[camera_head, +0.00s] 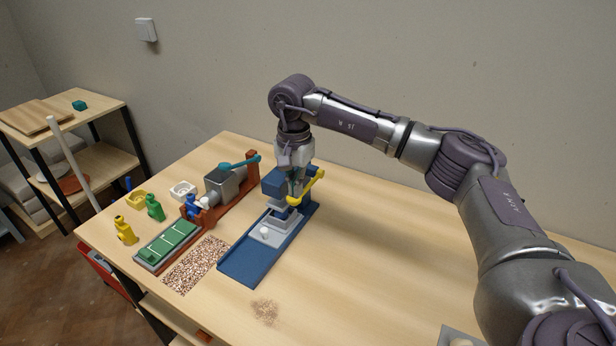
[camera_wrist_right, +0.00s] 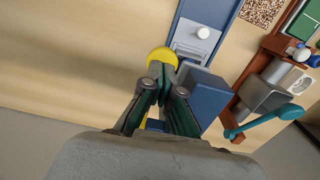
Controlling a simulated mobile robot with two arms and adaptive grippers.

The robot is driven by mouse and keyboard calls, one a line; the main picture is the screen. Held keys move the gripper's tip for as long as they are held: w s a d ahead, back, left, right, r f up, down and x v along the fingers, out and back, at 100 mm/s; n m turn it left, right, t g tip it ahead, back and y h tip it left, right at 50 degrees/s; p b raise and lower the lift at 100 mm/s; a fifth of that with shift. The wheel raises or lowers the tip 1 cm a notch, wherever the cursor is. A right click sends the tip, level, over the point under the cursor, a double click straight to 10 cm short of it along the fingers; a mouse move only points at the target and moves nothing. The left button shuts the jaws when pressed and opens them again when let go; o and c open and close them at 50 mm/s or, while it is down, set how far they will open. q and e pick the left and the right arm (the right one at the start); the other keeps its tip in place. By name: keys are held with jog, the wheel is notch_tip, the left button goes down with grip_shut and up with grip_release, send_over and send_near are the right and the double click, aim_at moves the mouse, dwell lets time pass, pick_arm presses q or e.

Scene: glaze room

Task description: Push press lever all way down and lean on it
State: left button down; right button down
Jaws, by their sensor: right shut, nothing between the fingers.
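The blue press (camera_head: 277,184) stands on a long blue base (camera_head: 247,262) on the table. Its yellow lever (camera_head: 310,186) slants up to the right in the head view, with a round yellow end. My right gripper (camera_head: 295,190) points down over the press, right at the lever, shut and empty. In the right wrist view the shut fingertips (camera_wrist_right: 161,75) are close to the round yellow lever end (camera_wrist_right: 162,57); whether they touch it I cannot tell. The blue press body (camera_wrist_right: 208,97) is just right of the fingers. My left gripper is not in view.
A second device with a teal lever (camera_head: 239,162) and red-brown base (camera_head: 238,202) stands left of the press. Small yellow, green and white items, a green tray (camera_head: 168,243) and a speckled mat (camera_head: 196,264) lie further left.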

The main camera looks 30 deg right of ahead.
aim_at(296, 202)
jog(key=shift+f, duration=0.15)
jog(key=shift+f+b, duration=1.55)
jog(key=shift+f, duration=0.75)
jog(key=shift+r, duration=0.25)
dwell(1.0)
jog(key=shift+r+p, duration=3.5)
jog(key=shift+r, duration=1.75)
jog(key=shift+r+p, duration=1.65)
jog(key=shift+r, duration=0.85)
